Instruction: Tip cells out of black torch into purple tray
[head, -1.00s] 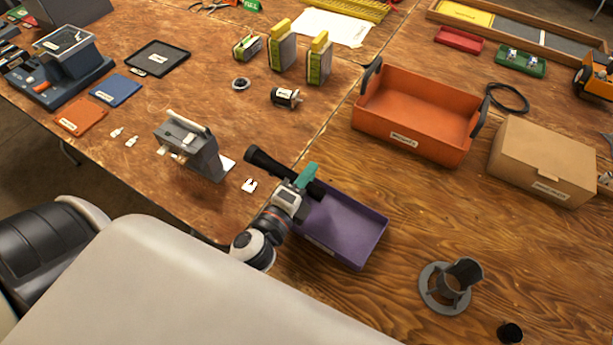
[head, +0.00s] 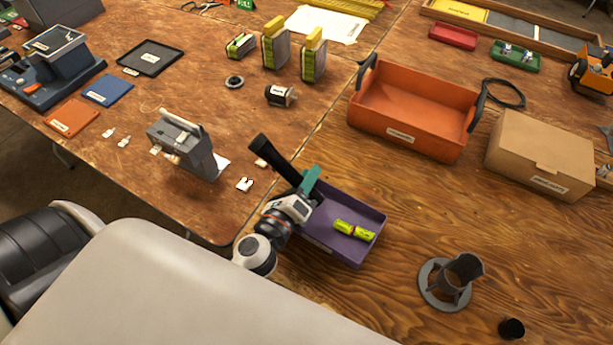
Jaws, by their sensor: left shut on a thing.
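The black torch (head: 272,156) is held at an angle over the left edge of the purple tray (head: 338,252). Its wide head points up and left, and its other end is low over the tray. My left gripper (head: 307,188), with a teal finger showing, is shut around the torch's body. Two yellow-green cells (head: 354,230) lie end to end on the tray floor, right of the gripper. The torch's lower end is partly hidden by the gripper. My right gripper is not in view.
A grey round-based holder (head: 447,286) and a small black cap (head: 511,328) stand right of the tray. An orange tote (head: 410,135) and a cardboard box (head: 540,157) stand behind. A grey device (head: 184,145) stands left. Table between tray and holder is clear.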

